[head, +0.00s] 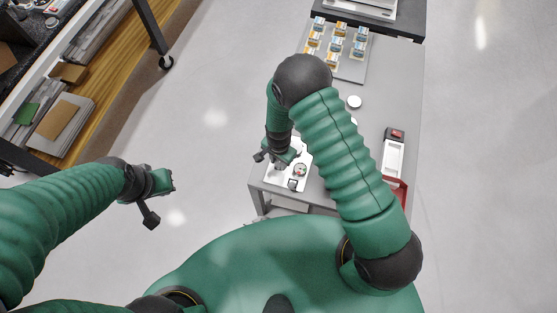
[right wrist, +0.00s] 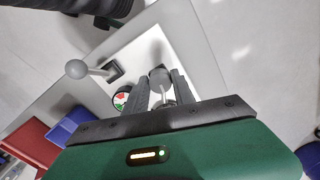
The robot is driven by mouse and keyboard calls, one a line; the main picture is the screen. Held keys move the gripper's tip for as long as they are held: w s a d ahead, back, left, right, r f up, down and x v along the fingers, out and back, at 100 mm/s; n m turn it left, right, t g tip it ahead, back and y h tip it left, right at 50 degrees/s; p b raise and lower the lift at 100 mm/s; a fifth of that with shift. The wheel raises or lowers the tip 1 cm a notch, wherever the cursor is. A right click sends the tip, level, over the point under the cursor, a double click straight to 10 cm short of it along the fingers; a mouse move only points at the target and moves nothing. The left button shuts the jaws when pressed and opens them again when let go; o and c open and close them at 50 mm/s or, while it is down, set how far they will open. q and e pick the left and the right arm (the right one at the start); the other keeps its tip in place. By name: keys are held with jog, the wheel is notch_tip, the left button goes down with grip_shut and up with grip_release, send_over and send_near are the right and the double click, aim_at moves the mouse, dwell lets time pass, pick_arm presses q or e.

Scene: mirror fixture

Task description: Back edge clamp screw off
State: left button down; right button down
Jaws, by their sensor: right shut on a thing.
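The mirror fixture is a white plate (head: 305,158) at the near end of the grey bench, partly hidden by my right arm. My right gripper (head: 279,158) is over its left side. In the right wrist view my right gripper (right wrist: 160,86) is shut on a grey round-headed clamp screw (right wrist: 160,77), with its shaft between the fingers. Whether its tip still touches the fixture cannot be told. A grey ball-ended lever (right wrist: 76,69) on a dark block stands left of it. My left gripper (head: 158,195) hangs over the floor, away from the bench; its opening is unclear.
A round red, green and white dial (right wrist: 121,98) sits close beside the fingers. The bench (head: 370,110) also holds a tray of small boxes (head: 338,48), a white disc (head: 354,102) and a red-ended device (head: 394,150). A shelf cart (head: 75,75) stands left. Floor between is clear.

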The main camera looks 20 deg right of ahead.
jog(key=shift+d, duration=0.1)
jog(key=shift+w+a, duration=0.1)
jog(key=shift+a, duration=0.1)
pick_arm(q)
jog(key=shift+d, duration=0.1)
pick_arm(e)
jog(key=shift+d, duration=0.15)
